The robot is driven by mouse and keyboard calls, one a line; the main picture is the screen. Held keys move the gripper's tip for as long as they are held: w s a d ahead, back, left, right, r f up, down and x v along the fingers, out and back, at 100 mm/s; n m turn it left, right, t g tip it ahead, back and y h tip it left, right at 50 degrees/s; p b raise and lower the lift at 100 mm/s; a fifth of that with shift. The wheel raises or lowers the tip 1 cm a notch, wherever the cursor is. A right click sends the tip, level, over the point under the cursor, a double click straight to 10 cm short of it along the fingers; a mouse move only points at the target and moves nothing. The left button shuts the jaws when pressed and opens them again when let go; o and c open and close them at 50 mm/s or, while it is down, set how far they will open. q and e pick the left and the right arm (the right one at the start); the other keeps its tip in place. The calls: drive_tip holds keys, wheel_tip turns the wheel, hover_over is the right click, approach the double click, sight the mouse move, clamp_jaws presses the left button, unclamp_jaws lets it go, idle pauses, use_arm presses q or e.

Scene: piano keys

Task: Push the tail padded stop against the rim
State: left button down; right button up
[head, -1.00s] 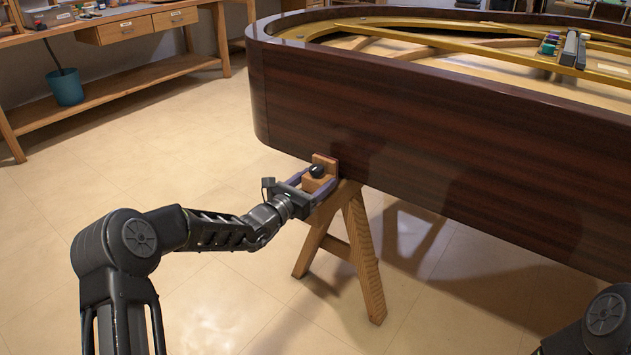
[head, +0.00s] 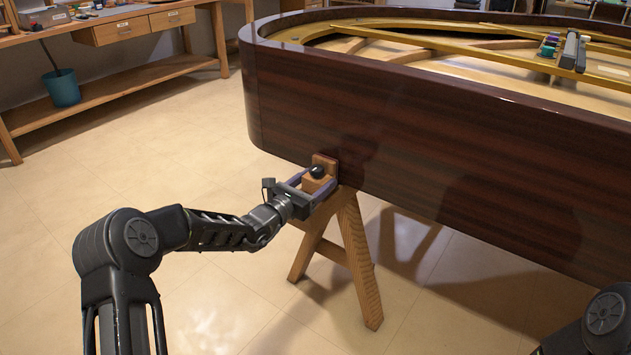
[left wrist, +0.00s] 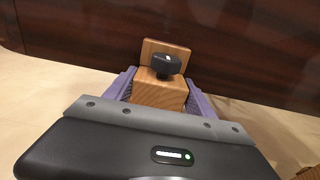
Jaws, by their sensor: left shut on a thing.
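The padded stop is a wooden block with a black knob and an upright plate (head: 325,165). It sits on top of a wooden trestle (head: 350,250) beside the dark piano rim (head: 430,150). My left gripper (head: 320,190) is shut on the block, one purple finger on each side. In the left wrist view the stop (left wrist: 160,92) stands between the fingers, its plate at or very close to the rim (left wrist: 230,50). The pad face is mostly hidden, so I cannot see full contact. My right gripper is not in view; only part of my right arm shows at lower right.
A workbench (head: 110,20) with drawers stands at the back left, with a blue bin (head: 63,88) beneath its top. Small tools (head: 570,50) rest on the piano frame. The floor left of the trestle is clear.

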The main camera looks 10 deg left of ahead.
sight(311, 184)
use_arm(q)
drive_tip(key=shift+c, duration=1.6)
unclamp_jaws()
drive_tip(key=shift+s, duration=0.1)
drive_tip(key=p+v, duration=0.1)
drive_tip(key=v, duration=0.5)
drive_tip(key=shift+s+a+r+p, duration=0.1)
drive_tip(key=shift+s+a+p, duration=0.05)
drive_tip(key=shift+s+p, duration=0.15)
drive_tip(key=shift+s+a, duration=0.15)
drive_tip(key=shift+s, duration=0.3)
